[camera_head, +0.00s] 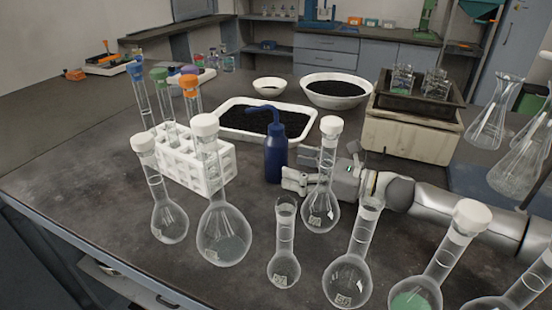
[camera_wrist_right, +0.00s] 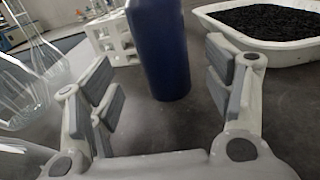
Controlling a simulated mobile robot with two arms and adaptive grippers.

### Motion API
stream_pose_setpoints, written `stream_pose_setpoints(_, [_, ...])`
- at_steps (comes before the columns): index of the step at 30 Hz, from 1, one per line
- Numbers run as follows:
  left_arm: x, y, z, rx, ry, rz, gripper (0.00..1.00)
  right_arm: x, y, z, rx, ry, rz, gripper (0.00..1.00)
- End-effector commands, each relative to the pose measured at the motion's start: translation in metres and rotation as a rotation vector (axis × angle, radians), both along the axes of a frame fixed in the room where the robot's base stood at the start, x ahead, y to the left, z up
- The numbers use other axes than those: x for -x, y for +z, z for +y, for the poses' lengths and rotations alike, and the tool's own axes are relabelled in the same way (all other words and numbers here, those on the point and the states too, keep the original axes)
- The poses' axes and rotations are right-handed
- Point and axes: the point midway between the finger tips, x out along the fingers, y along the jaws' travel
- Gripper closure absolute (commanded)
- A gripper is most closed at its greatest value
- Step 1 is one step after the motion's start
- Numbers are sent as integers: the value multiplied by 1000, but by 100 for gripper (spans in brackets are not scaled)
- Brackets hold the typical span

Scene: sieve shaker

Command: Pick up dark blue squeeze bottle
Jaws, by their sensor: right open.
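The dark blue squeeze bottle (camera_head: 276,152) stands upright on the dark bench near the middle of the head view, its bent spout pointing left. My right gripper (camera_head: 291,180) comes in from the right and lies low at the bench, just right of the bottle. In the right wrist view the bottle (camera_wrist_right: 160,45) stands just ahead of the open fingers of the right gripper (camera_wrist_right: 165,90), roughly between their lines. The space between the fingers is empty. The bottle's top is cut off there. My left gripper is not in view.
Several glass flasks, one with a white stopper (camera_head: 331,127), stand in front of and close to my right gripper. A white rack (camera_head: 195,165) is left of the bottle. A white tray of black granules (camera_head: 232,133) lies behind it. A shaker (camera_head: 408,135) stands back right.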

Motion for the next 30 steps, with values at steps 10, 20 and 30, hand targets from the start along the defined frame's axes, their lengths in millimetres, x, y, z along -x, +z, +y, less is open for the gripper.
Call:
stream_pose_setpoints(10, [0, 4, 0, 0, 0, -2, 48, -21, 5, 41, 1, 3, -1, 26])
stream_pose_setpoints(20, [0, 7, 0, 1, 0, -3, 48, -27, 4, 52, 1, -1, 1, 26])
stream_pose_setpoints(30, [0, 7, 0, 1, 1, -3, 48, -27, 4, 52, 1, 0, 1, 53])
